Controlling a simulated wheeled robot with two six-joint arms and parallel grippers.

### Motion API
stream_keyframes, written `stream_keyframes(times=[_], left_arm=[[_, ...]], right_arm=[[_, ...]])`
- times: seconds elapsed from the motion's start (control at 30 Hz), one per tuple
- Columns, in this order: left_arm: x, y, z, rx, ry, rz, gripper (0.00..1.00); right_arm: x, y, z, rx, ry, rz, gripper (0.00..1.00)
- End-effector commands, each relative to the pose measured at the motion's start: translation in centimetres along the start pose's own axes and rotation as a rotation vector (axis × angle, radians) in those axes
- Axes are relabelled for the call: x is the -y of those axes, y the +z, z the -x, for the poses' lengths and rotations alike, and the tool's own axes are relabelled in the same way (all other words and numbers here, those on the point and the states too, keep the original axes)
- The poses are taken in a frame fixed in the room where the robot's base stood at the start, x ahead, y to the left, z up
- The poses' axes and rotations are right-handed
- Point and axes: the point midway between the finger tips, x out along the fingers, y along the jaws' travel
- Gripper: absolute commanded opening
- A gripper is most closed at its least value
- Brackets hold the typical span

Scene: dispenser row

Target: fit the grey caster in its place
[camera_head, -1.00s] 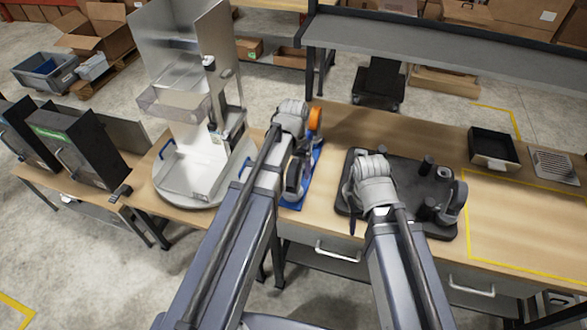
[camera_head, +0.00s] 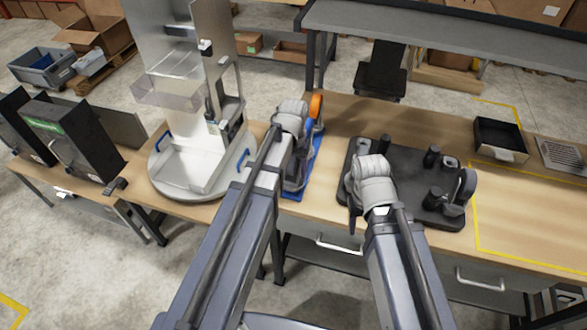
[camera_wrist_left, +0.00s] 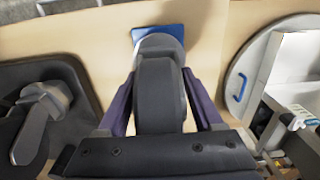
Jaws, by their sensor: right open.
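The grey caster shows in the left wrist view as a dark grey wheel (camera_wrist_left: 160,100) with a lighter grey rounded part (camera_wrist_left: 158,45) beyond it. My left gripper (camera_wrist_left: 160,82) has one finger on each side of the caster, the tips close against it, and looks shut on it. A blue mat (camera_wrist_left: 172,31) lies beyond the caster. In the head view my left gripper (camera_head: 295,172) is over the blue mat (camera_head: 317,150), and my own wrist hides most of the caster. My right gripper (camera_head: 355,208) is open and empty at the black tray's left side.
The black tray (camera_head: 400,155) holds several dark posts and a wheel-like part (camera_head: 465,188). A round turntable (camera_head: 180,185) with a metal stand is at left. Bare table lies behind the black tray.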

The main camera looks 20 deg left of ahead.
Motion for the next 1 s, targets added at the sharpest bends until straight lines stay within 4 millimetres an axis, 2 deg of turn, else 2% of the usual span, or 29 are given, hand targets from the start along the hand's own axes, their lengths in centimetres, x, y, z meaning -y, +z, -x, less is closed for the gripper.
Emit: stream_keyframes(times=[0.07,0.57,0.87,1.0], left_arm=[[0.0,0.0,0.0,0.0,0.0,0.0,0.58],[0.0,0.01,-0.01,0.0,0.0,0.0,0.01],[0.0,0.01,0.06,0.0,0.0,0.0,0.0],[0.0,0.01,0.91,0.0,0.0,0.0,0.0]], right_arm=[[0.0,0.0,0.0,0.0,0.0,0.0,0.5],[0.0,0.0,-0.01,0.0,0.0,0.0,0.5],[-0.01,0.0,0.06,0.0,0.0,0.0,0.5],[-0.09,0.05,0.9,0.0,0.0,0.0,0.5]])
